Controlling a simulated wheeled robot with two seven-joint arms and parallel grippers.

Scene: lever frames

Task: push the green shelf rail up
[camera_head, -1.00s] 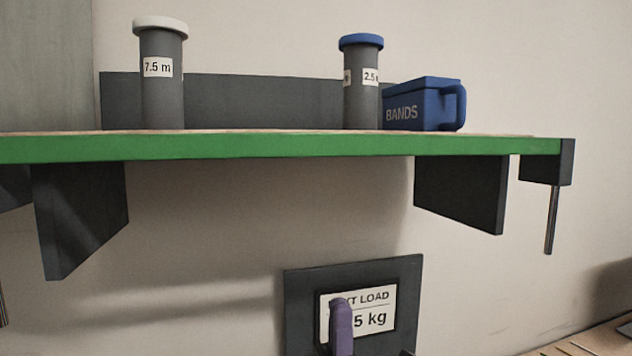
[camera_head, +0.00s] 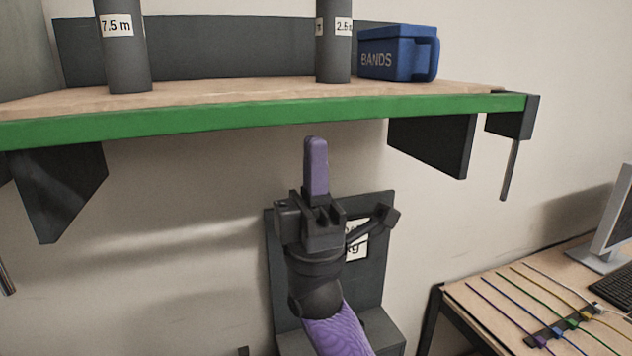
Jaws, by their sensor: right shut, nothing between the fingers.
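The green shelf rail (camera_head: 230,116) runs along the front edge of a wooden shelf, across the upper part of the head view, sloping slightly up to the right. My right gripper (camera_head: 316,145) is below the rail, a little right of its middle, with purple fingers pointing up. The fingers are together and hold nothing. The fingertips appear just under the rail's lower edge with a small gap in the picture; the depth between them is hard to tell. My left gripper is not in view.
On the shelf stand two grey cylinders (camera_head: 124,60) (camera_head: 333,55) and a blue BANDS box (camera_head: 398,55). Dark brackets (camera_head: 432,145) hang under the shelf. A dark panel with a sign (camera_head: 372,290) is behind my arm. A desk (camera_head: 480,290) with coloured cables is at lower right.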

